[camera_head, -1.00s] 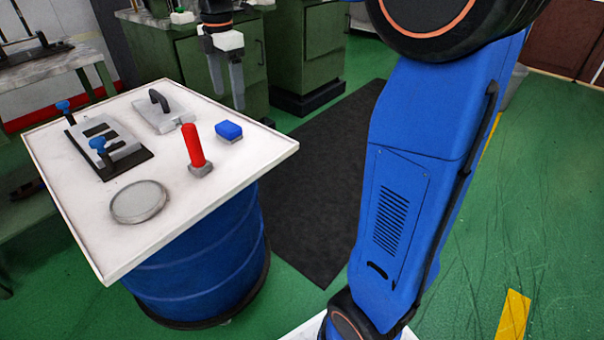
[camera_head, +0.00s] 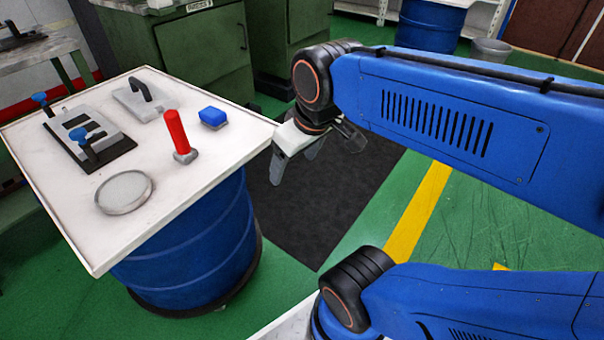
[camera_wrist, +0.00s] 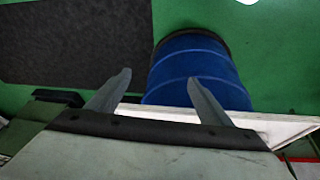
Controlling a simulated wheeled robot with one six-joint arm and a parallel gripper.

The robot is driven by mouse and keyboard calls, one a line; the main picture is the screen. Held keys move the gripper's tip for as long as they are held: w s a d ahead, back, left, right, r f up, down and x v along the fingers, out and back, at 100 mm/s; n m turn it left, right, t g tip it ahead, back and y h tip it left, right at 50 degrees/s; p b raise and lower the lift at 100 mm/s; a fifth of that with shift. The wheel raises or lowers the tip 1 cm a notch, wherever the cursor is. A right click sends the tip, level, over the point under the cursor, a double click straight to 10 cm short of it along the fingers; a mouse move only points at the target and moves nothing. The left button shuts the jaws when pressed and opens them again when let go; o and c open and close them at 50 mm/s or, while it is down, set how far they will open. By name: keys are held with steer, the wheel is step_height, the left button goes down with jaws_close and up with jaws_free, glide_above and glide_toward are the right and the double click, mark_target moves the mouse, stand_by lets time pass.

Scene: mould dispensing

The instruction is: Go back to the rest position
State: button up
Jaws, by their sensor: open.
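My gripper (camera_head: 293,166) hangs just right of the white table top's right edge in the head view, over the dark mat. Its grey fingers are apart and hold nothing. In the wrist view the two fingers (camera_wrist: 158,88) are spread, with the blue drum (camera_wrist: 192,72) and part of the table edge beyond them. My blue arm is folded to the right of the table. The white table top (camera_head: 165,215) carries the tools, apart from my gripper.
On the table are a red-handled tool (camera_head: 177,133), a blue block (camera_head: 213,116), a round grey disc (camera_head: 125,192), a mould with blue knobs (camera_head: 112,152) and a black-handled trowel (camera_head: 125,100). Green cabinets (camera_head: 205,50) stand behind. The dark mat (camera_head: 310,205) is clear.

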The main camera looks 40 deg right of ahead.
steer(key=shift+s+d+f+m, duration=0.15)
steer(key=shift+s+f+m, duration=0.75)
steer(key=shift+s+f, duration=0.3)
